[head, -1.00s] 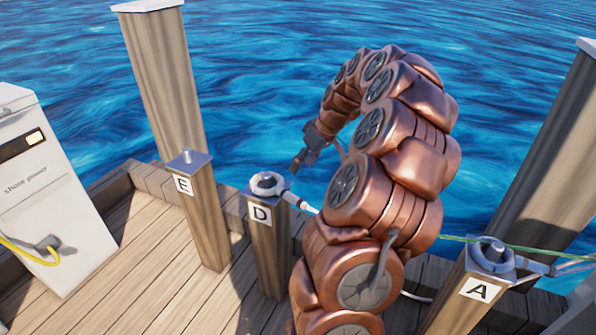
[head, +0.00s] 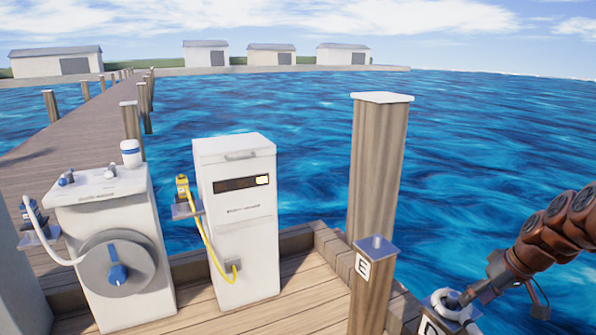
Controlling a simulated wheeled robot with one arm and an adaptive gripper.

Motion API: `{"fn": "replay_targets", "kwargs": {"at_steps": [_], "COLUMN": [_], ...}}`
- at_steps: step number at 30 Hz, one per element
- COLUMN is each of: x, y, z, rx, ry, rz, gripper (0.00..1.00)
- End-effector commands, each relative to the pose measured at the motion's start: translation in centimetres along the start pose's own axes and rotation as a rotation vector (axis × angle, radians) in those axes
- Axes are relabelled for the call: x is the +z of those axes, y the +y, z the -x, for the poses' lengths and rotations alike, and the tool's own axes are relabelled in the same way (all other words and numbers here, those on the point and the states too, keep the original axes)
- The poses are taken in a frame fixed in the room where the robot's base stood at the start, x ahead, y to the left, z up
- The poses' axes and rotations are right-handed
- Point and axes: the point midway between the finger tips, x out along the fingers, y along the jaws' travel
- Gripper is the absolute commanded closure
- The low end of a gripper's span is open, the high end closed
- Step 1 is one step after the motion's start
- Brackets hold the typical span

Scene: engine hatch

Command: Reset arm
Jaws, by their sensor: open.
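My copper-coloured arm (head: 562,226) enters from the right edge. My gripper (head: 514,300) is at its end, dark grey, with its fingers apart and nothing seen between them. It points down and left, over the water side of post D (head: 428,327) in the picture. A white loop (head: 452,304) sits around the top of post D. One finger appears close to the loop; I cannot tell whether they touch. Most of my arm is out of the frame.
Post E (head: 372,285) stands left of the gripper, before a tall wooden piling (head: 378,165). A white shore power cabinet (head: 236,220) with a yellow cable and a white unit with a round dial (head: 118,275) stand farther left. Open water lies behind.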

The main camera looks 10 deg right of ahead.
Motion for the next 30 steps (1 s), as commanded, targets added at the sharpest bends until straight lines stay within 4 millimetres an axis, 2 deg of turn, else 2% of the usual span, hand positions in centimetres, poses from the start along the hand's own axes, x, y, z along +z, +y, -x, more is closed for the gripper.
{"fn": "replay_targets", "kwargs": {"at_steps": [1,4,6,11,15,18,21,30], "x": [-0.4,-0.1,0.7,4.0,8.1,11.6,14.8,21.6], "y": [-3.1,-8.9,-12.6,-19.9,-24.6,-27.1,-28.6,-30.1], "z": [-0.4,-1.1,-1.6,-2.3,-2.6,-2.6,-2.5,-2.0], "rx": [-0.014,-0.033,-0.04,-0.024,0.013,0.053,0.097,0.205], "ry": [-0.029,-0.095,-0.146,-0.258,-0.35,-0.411,-0.461,-0.535], "rz": [0.023,0.047,0.057,0.067,0.059,0.044,0.021,-0.046], "gripper": [0.42,0.42,0.42,0.42,0.42,0.42,0.42,0.42]}}
